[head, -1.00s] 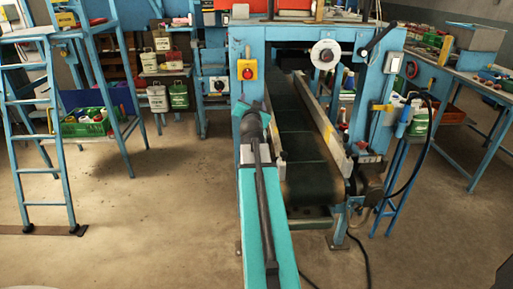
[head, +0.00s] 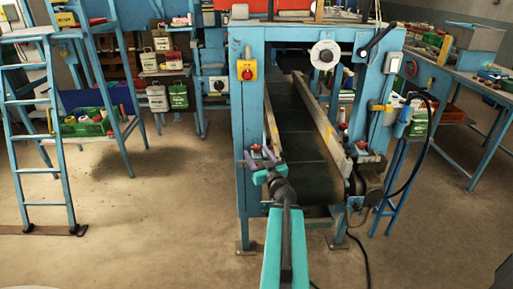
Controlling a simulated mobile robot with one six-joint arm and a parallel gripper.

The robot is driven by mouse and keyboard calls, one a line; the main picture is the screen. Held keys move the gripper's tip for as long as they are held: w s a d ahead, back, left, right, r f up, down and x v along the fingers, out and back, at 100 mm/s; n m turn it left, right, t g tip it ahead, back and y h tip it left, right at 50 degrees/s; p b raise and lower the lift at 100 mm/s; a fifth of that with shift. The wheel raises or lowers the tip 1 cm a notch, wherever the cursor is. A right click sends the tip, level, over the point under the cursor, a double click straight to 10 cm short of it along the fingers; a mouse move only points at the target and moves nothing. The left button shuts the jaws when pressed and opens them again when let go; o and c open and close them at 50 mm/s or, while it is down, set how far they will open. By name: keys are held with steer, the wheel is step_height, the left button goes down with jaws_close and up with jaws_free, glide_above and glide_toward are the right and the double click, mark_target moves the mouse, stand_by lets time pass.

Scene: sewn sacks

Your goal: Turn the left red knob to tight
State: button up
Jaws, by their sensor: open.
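The left red knob (head: 256,148) shows as a small red spot on the left side of the blue conveyor frame, low on its front post. My gripper (head: 258,157) is just in front of it, with its two purple fingers apart, one towards each side of the knob. I cannot tell whether the fingers touch it. Part of the knob is hidden by the gripper, and its turn angle is too small to read. A second red knob (head: 361,145) sits at the right side of the conveyor.
The dark conveyor belt (head: 303,140) runs back between metal side rails. A yellow box with a red button (head: 247,71) is on the post above my gripper. A black crank handle (head: 377,41) is at upper right. Open floor (head: 150,200) lies to the left.

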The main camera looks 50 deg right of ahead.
steer(key=m+g, duration=0.1)
glide_toward(257, 148)
steer(key=s+a, duration=0.2)
steer(key=shift+d+f+h, duration=0.2)
steer(key=shift+d+h, duration=0.15)
steer(key=shift+h, duration=0.05)
steer(key=shift+w, duration=0.2)
steer(key=shift+b+x, duration=1)
steer(key=shift+x, duration=5.8)
steer(key=shift+d+f, duration=0.1)
steer(key=c, duration=0.8)
